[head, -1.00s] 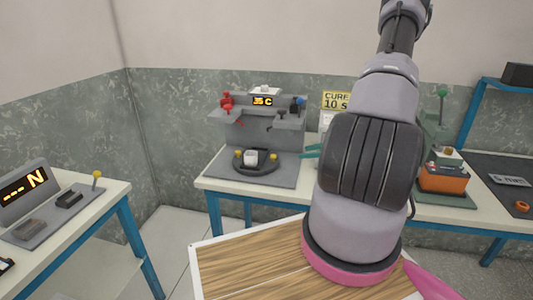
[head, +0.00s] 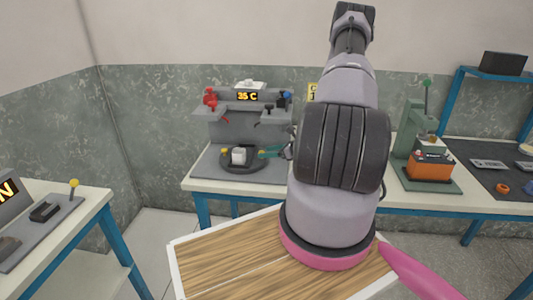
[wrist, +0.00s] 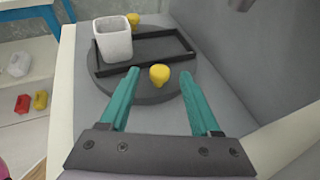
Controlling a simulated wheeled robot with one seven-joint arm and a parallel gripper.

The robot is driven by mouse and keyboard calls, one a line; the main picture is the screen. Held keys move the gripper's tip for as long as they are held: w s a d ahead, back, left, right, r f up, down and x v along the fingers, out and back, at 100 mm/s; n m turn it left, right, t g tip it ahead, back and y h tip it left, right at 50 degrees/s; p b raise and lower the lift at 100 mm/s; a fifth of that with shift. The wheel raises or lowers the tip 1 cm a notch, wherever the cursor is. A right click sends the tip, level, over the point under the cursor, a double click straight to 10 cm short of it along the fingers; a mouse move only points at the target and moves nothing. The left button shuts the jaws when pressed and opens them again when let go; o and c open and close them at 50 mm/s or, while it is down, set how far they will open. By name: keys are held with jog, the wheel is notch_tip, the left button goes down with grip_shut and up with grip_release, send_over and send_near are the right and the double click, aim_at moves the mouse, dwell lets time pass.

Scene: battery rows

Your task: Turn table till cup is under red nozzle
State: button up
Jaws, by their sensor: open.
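The white cup (head: 239,156) sits on the dark round turntable (head: 242,168), left of its middle; the wrist view shows the cup (wrist: 113,40) in a raised black frame on the disc. Two yellow knobs stand on the disc: the near one (wrist: 159,74) and a far one (wrist: 133,19) beyond the cup. The red fitting (head: 210,98) is on the left of the grey dispenser; a small red tip shows below it. A blue fitting (head: 284,98) is on the right. My gripper (wrist: 160,76) is open, teal fingertips either side of the near knob, not visibly touching it.
The grey dispenser body (head: 235,128) rises behind the turntable, its wall close on the right in the wrist view. A green press with an orange block (head: 430,165) stands farther right. A side bench (head: 85,205) is at the left.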

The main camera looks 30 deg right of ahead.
jog(key=shift+w+a+f, duration=0.2)
jog(key=shift+w, duration=0.1)
grip_shut()
dwell(1.3)
